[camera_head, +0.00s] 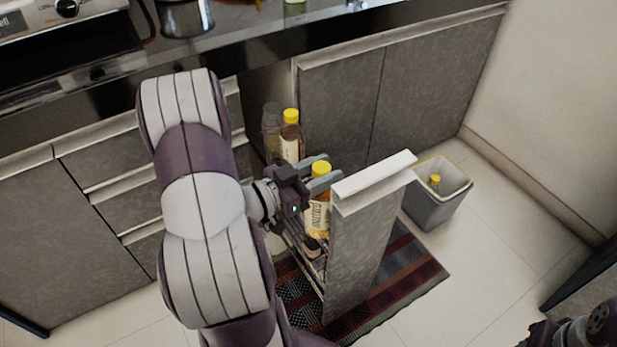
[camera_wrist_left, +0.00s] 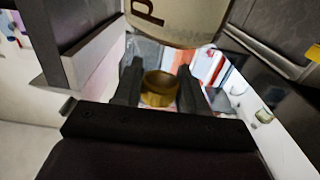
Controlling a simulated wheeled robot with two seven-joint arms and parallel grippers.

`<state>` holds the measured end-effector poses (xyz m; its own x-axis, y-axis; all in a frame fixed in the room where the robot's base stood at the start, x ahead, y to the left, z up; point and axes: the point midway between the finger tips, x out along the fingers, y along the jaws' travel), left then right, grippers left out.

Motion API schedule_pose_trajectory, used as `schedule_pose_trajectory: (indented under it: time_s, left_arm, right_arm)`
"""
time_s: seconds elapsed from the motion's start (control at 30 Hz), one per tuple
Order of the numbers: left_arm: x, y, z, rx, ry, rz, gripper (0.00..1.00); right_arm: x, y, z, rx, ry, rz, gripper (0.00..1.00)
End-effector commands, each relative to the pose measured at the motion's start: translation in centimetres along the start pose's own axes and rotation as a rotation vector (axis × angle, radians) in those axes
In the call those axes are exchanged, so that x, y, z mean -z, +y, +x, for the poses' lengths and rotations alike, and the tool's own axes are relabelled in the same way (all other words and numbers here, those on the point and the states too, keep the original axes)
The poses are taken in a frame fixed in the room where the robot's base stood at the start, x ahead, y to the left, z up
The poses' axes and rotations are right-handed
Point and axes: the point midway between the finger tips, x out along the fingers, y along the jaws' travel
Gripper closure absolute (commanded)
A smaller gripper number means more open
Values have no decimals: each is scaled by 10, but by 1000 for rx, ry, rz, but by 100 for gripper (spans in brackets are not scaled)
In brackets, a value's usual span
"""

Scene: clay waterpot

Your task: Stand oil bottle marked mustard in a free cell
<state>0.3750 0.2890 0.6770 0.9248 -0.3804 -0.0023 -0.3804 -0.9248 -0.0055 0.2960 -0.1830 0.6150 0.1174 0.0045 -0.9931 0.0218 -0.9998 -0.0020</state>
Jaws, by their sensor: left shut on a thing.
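The mustard oil bottle (camera_head: 318,217) has a yellow cap and a pale label with vertical lettering, too small to read surely. It stands about upright at the pull-out rack, just behind its front panel. My left gripper (camera_head: 322,173) is shut on it near the cap. In the left wrist view the yellow cap (camera_wrist_left: 160,88) sits between the two dark fingers. The pull-out rack (camera_head: 312,262) has wire sides; its cells and the bottle's base are mostly hidden by my arm and the panel. Part of my right gripper shows at the lower right corner, its fingers out of sight.
Another yellow-capped bottle (camera_head: 290,140) and a darker bottle (camera_head: 271,122) stand at the rack's cabinet end. The tall front panel (camera_head: 362,245) stands right beside my left gripper. A grey bin (camera_head: 432,208) with a yellow-capped item (camera_head: 435,181) stands on the floor. A striped rug (camera_head: 415,265) lies below.

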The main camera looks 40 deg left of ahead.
Motion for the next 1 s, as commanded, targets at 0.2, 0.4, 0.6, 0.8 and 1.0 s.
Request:
schedule_pose_trajectory:
  time_s: [0.2, 0.4, 0.6, 0.8, 1.0]
  left_arm:
    - [0, 1, 23, -4, 2, 2, 100]
    - [0, 0, 42, -2, 3, 2, 100]
    - [0, 0, 56, -2, 2, 2, 100]
    - [-7, 0, 66, 0, 2, 0, 100]
    - [-21, 0, 66, 0, 2, 0, 100]
  right_arm:
    - [-1, 0, 5, 0, 0, 0, 57]
    - [-1, 0, 8, 0, 0, 0, 57]
    - [-1, 0, 10, 0, 0, 0, 57]
    - [-2, 0, 18, 0, 0, 0, 57]
    - [-3, 0, 28, 0, 0, 0, 57]
